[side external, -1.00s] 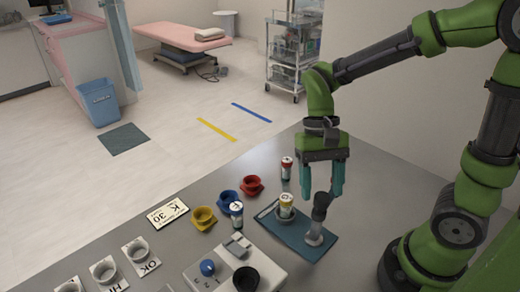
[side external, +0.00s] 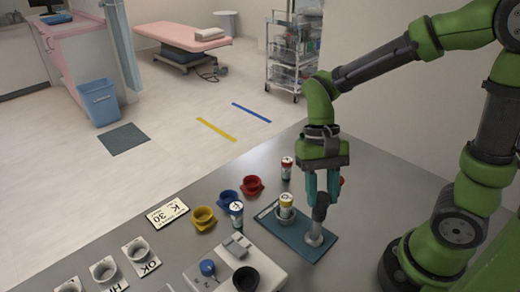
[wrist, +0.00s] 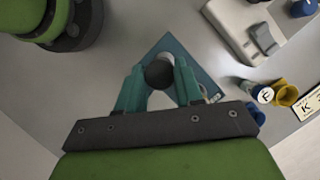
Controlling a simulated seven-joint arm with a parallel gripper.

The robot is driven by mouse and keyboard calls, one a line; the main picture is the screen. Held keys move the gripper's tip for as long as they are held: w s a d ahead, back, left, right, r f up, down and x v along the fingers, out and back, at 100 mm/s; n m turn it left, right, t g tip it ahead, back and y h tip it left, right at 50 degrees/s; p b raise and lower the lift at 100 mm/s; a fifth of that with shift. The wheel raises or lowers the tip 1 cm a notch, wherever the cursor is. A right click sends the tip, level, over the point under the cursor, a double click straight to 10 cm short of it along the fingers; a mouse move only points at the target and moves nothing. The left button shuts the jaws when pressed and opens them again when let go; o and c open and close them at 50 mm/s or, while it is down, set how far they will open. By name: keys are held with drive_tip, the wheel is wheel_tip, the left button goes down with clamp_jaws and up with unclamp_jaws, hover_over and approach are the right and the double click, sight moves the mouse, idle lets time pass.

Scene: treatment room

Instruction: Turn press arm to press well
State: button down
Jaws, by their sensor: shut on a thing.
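The press stands on a blue plate (side external: 278,232) at the front right of the table. Its press arm is a post with a dark top (side external: 319,213) on a grey foot, at the plate's right side. The press well (side external: 285,219) is left of the post and holds a white vial with a yellow cap (side external: 286,201). My gripper (side external: 322,196) points down and is shut on the dark top of the press arm. In the wrist view the round dark top (wrist: 159,74) sits between my teal fingers. The well and vial are hidden in the wrist view.
A red-capped vial (side external: 287,167) stands behind the plate. Red (side external: 252,186), blue (side external: 227,199) and yellow (side external: 203,218) cups and a blue-marked vial (side external: 237,214) are to its left. A pale device (side external: 232,262) with a blue knob stands in front. A small red thing (side external: 341,181) shows behind my fingers.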

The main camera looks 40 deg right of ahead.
drive_tip(key=shift+n, duration=0.3)
drive_tip(key=n, duration=0.2)
drive_tip(key=n+h, duration=0.1)
drive_tip(key=shift+w+a+n+g+h, duration=0.1)
drive_tip(key=shift+n+g+h, duration=0.2)
drive_tip(key=shift+n, duration=0.1)
drive_tip(key=n+h, duration=0.1)
drive_tip(key=n, duration=0.2)
drive_tip(key=shift+a+n, duration=0.1)
drive_tip(key=shift+n, duration=0.2)
drive_tip(key=n+h, duration=0.2)
drive_tip(key=n, duration=0.2)
drive_tip(key=shift+a, duration=0.1)
drive_tip(key=shift+n+t+h, duration=0.5)
drive_tip(key=shift+n, duration=1.3)
drive_tip(key=shift+a, duration=0.1)
drive_tip(key=c, duration=0.8)
unclamp_jaws()
drive_tip(key=shift+o, duration=0.2)
